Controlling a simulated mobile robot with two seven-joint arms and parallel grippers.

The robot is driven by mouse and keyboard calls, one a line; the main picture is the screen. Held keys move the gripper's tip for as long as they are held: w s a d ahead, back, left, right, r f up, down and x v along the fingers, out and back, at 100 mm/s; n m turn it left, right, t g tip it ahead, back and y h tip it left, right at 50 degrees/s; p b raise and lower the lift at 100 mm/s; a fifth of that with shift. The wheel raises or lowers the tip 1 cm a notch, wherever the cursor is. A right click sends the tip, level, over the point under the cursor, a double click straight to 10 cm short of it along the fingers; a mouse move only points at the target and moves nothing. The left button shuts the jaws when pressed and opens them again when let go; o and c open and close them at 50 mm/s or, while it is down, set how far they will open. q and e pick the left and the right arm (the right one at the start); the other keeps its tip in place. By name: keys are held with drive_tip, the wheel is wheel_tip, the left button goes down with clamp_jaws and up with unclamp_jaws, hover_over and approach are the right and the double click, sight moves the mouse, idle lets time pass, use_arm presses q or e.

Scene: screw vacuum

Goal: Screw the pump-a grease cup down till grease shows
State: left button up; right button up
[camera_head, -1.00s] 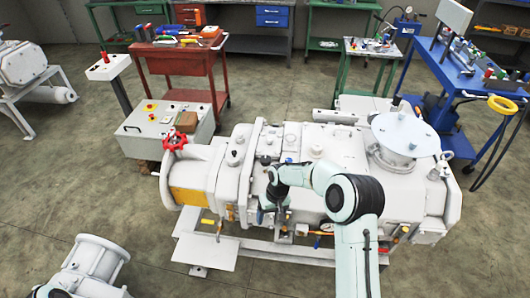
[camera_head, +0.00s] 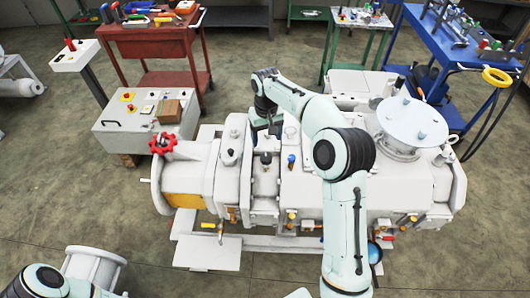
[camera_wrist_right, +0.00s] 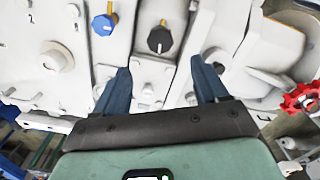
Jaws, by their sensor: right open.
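The white vacuum pump (camera_head: 340,175) fills the middle of the head view. Two small cups with brass stems stand upright on its top, one with a black cap (camera_head: 266,158) and one with a blue cap (camera_head: 291,160). I cannot tell which is the pump-a grease cup, and no grease is visible. In the right wrist view the black cap (camera_wrist_right: 160,40) lies beyond and between the fingertips, and the blue cap (camera_wrist_right: 102,25) is to its left. My right gripper (camera_wrist_right: 160,68) is open and empty, pointing toward the black-capped cup. It also shows behind that cup in the head view (camera_head: 264,132).
A red handwheel (camera_head: 162,143) is at the pump's left end, and a round flanged port (camera_head: 410,122) rises at its right. A control box (camera_head: 146,122), a red tool cart (camera_head: 150,45) and a blue bench (camera_head: 462,50) stand behind. Floor is clear at the front right.

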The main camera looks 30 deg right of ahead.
sight(266, 156)
wheel_tip(266, 156, down, 10)
drive_tip(key=shift+w+r+b, duration=0.1)
drive_tip(key=shift+r+b, duration=0.1)
drive_tip(key=shift+b, duration=0.2)
drive_tip(key=c, duration=1.1)
